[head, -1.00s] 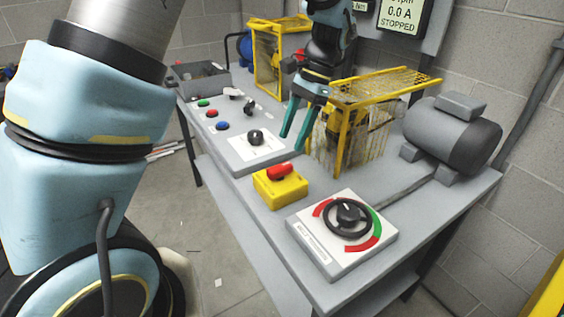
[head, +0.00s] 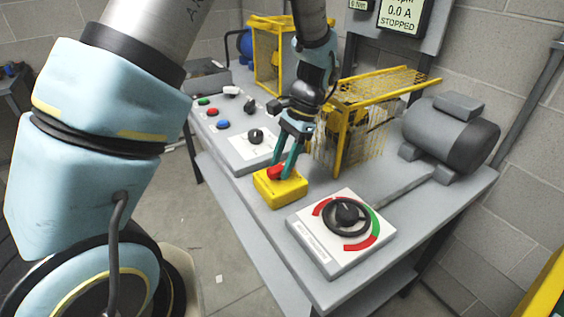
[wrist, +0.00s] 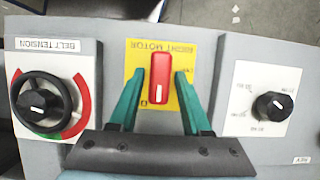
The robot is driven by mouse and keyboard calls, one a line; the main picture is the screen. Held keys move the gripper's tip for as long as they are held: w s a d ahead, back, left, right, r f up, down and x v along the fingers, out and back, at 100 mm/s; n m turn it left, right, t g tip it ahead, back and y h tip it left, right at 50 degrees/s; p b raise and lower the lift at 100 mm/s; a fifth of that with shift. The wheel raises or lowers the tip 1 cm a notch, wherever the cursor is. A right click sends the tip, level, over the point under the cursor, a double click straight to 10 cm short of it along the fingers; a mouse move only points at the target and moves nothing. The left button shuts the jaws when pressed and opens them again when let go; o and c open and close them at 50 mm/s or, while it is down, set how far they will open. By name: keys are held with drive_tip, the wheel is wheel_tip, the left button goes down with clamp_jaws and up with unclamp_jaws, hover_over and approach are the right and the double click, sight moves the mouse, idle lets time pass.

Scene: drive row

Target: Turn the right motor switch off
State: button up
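The right motor switch is a yellow box (head: 289,190) with a red handle (head: 277,172) on the bench. In the wrist view its yellow plate (wrist: 183,92) reads "RIGHT MOTOR" upside down, and the red handle (wrist: 160,78) lies lengthwise between the fingers. My gripper (head: 283,168) is over the switch with teal fingers pointing down. In the wrist view my gripper (wrist: 158,85) is open, one finger on each side of the handle with a gap on both sides. Whether the fingertips touch the plate cannot be told.
A belt tension dial (head: 346,214) stands in front of the switch. A grey panel with a black knob (head: 256,136) and several buttons lies behind it. A yellow mesh guard (head: 345,130) and a motor (head: 448,134) stand to the right. A display (head: 402,14) reads stopped.

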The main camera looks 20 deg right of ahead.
clamp_jaws()
idle(0.5)
drive_tip(key=n, duration=0.2)
drive_tip(key=n+g+p, duration=0.1)
drive_tip(key=shift+w+r+n+g+h+p, duration=0.1)
drive_tip(key=shift+w+n+g+h+p, duration=0.05)
drive_tip(key=shift+n+g+h+p, duration=0.2)
drive_tip(key=n, duration=0.2)
drive_tip(key=n+g+h+p, duration=0.1)
drive_tip(key=n, duration=0.2)
drive_tip(key=shift+w+a+n+h, duration=0.1)
drive_tip(key=shift+a+n+h, duration=0.05)
drive_tip(key=shift+n+h, duration=0.15)
drive_tip(key=n, duration=0.2)
drive_tip(key=n+g+h, duration=0.1)
drive_tip(key=n, duration=0.1)
drive_tip(key=shift+a+n+h+p, duration=0.1)
drive_tip(key=shift+n+h+p, duration=0.15)
drive_tip(key=shift+p, duration=0.05)
drive_tip(key=shift+a+n+h, duration=0.1)
drive_tip(key=shift+n+h, duration=0.7)
drive_tip(key=shift+n, duration=1.3)
drive_tip(key=shift+o, duration=1.4)
unclamp_jaws()
